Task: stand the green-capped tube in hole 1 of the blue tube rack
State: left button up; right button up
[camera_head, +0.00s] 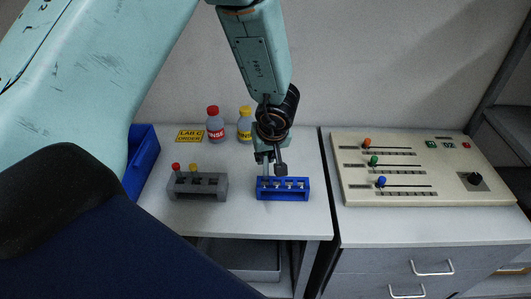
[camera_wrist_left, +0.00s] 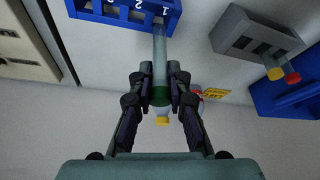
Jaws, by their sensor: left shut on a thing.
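My left gripper (camera_head: 270,158) is shut on the green-capped tube (camera_wrist_left: 160,60), with the fingers on either side near the green cap (camera_wrist_left: 160,96). In the head view the tube hangs roughly upright at the left end of the blue tube rack (camera_head: 284,194), and the gripper hides its top. In the wrist view the tube's far end reaches the edge of the blue rack (camera_wrist_left: 110,14), close to the numbered holes. I cannot tell whether its tip is inside hole 1 or just above it. My right gripper is not in view.
A grey rack (camera_head: 197,190) with red- and yellow-capped tubes stands left of the blue rack. Red-capped (camera_head: 214,130) and yellow-capped (camera_head: 245,127) bottles stand behind. A blue bin (camera_head: 141,160) is at the left. A control panel (camera_head: 420,170) with sliders is right, across a gap.

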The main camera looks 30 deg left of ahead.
pick_arm(q)
jog(key=shift+a+f, duration=0.2)
jog(key=shift+s, duration=0.15)
jog(key=shift+r, duration=0.1)
jog(key=shift+d, duration=0.15)
jog(key=shift+s+a+r+p, duration=0.1)
jog(key=shift+a+p, duration=0.1)
jog(key=shift+p, duration=0.15)
